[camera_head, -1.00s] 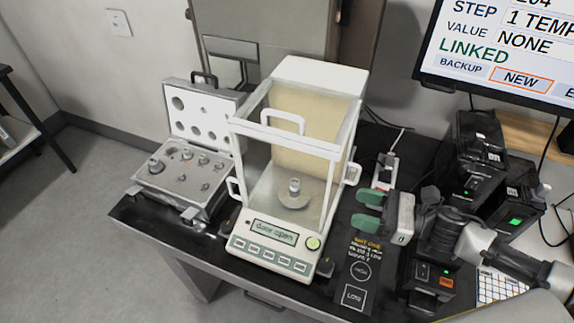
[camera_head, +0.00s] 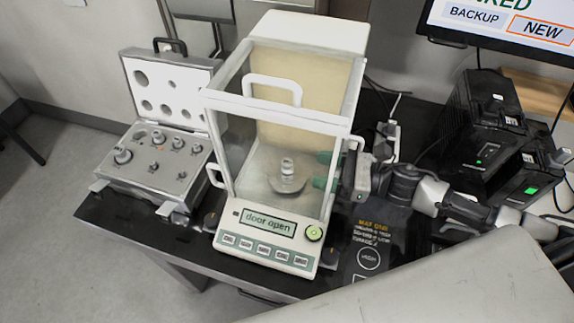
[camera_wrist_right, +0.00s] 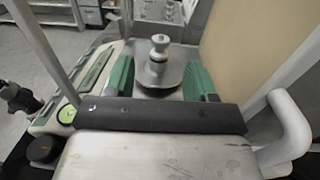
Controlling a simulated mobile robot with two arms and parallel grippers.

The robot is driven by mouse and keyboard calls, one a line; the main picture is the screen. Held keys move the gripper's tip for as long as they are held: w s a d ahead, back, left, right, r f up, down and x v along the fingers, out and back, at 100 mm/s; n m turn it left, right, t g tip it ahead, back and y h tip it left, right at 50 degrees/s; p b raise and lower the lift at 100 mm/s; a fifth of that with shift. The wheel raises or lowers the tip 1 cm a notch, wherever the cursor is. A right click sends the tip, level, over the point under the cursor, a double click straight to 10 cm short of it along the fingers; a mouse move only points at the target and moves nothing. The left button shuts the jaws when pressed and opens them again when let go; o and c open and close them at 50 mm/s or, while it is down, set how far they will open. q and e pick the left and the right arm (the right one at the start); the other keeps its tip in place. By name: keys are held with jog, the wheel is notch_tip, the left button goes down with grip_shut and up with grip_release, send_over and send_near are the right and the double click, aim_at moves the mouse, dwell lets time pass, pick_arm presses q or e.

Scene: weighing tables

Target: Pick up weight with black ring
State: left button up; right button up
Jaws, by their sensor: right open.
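A small metal weight (camera_head: 288,168) stands upright on the round pan (camera_head: 286,185) inside the glass balance (camera_head: 267,243). Its ring colour is too small to tell in the head view. My right gripper (camera_head: 323,171) reaches in through the balance's right side, green fingers open and empty, just right of the weight. In the right wrist view the weight (camera_wrist_right: 158,48) and pan (camera_wrist_right: 159,80) lie ahead between the open fingers of the gripper (camera_wrist_right: 160,64), apart from both. My left gripper is not in view.
The balance display (camera_head: 267,223) reads "door open". An open weight case (camera_head: 119,180) with several weights stands to the left. Black boxes (camera_head: 482,120) stand at the right, below a monitor (camera_head: 500,22). The balance's door frame and handle (camera_wrist_right: 291,125) are close to the gripper.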

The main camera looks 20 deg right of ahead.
jog(key=shift+w+a, duration=0.35)
jog(key=shift+a, duration=0.25)
jog(key=p+x, duration=0.1)
jog(key=x, duration=0.3)
jog(key=shift+w+a+r+p, duration=0.15)
jog(key=shift+a+p, duration=0.1)
jog(key=shift+p, duration=0.15)
jog(key=shift+w+a+f, duration=0.15)
jog(key=shift+a+f, duration=0.05)
jog(key=shift+a, duration=0.05)
jog(key=shift+d, duration=0.1)
jog(key=shift+c, duration=0.3)
grip_shut()
